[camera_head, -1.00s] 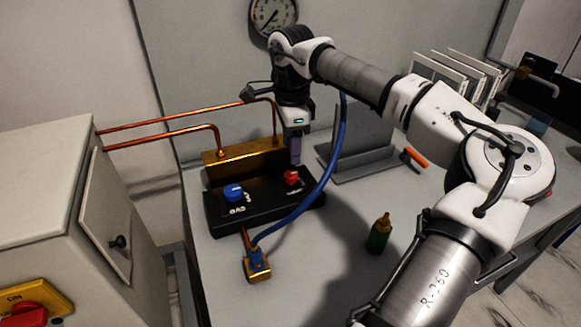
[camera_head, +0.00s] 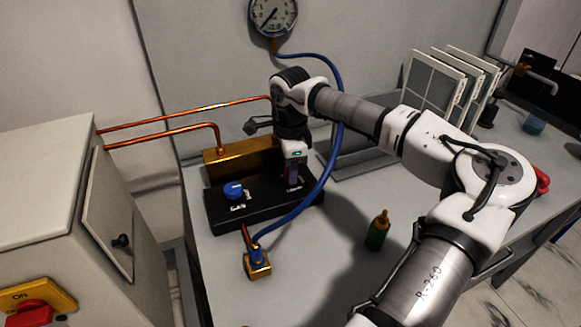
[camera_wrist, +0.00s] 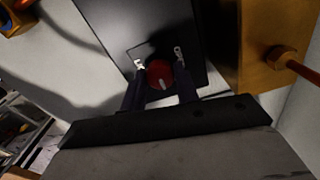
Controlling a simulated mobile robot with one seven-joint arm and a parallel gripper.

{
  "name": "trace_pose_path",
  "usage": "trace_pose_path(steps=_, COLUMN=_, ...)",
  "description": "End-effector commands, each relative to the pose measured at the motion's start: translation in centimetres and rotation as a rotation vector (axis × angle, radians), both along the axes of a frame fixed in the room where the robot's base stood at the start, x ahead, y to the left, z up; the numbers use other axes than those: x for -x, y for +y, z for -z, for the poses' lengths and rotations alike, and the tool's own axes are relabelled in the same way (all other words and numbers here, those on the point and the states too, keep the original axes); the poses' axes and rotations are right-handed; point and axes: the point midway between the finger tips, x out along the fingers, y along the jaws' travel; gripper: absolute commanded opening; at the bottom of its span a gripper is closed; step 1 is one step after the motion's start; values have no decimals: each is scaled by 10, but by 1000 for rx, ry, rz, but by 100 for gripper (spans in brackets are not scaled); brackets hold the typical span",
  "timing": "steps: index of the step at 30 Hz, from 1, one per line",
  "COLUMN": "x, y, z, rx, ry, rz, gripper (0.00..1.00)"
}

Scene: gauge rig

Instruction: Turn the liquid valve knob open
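The red knob (camera_wrist: 160,75), with a pale pointer line, sits on the black valve box (camera_head: 255,209). In the head view my gripper (camera_head: 293,180) covers the red knob; its label there is too small to read surely. In the wrist view my gripper (camera_wrist: 160,72) is open, with one dark finger on each side of the red knob. A gap shows between the knob and each finger; I cannot tell how deep the fingers reach. A blue knob (camera_head: 233,190) stands to the left on the same box.
A brass block (camera_head: 240,160) with copper pipes (camera_head: 170,140) stands behind the box. A blue hose (camera_head: 320,185) curves close to my gripper's right, running from a gauge (camera_head: 273,14) to a brass fitting (camera_head: 257,262). A green bottle (camera_head: 378,232) stands on the bench.

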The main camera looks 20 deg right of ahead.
Motion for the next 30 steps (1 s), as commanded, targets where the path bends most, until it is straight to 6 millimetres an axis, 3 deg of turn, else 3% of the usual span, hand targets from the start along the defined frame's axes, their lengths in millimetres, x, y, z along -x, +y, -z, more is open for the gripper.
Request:
trace_pose_path(steps=1, x=0, y=0, z=0, rx=0, ry=0, rz=0, gripper=24)
trace_pose_path(steps=5, x=0, y=0, z=0, rx=0, ry=0, rz=0, gripper=8)
trace_pose_path(steps=17, x=0, y=0, z=0, rx=0, ry=-1, rz=-82, gripper=8)
trace_pose_path(steps=30, x=0, y=-1, z=0, rx=2, ry=-1, rz=-449, gripper=8)
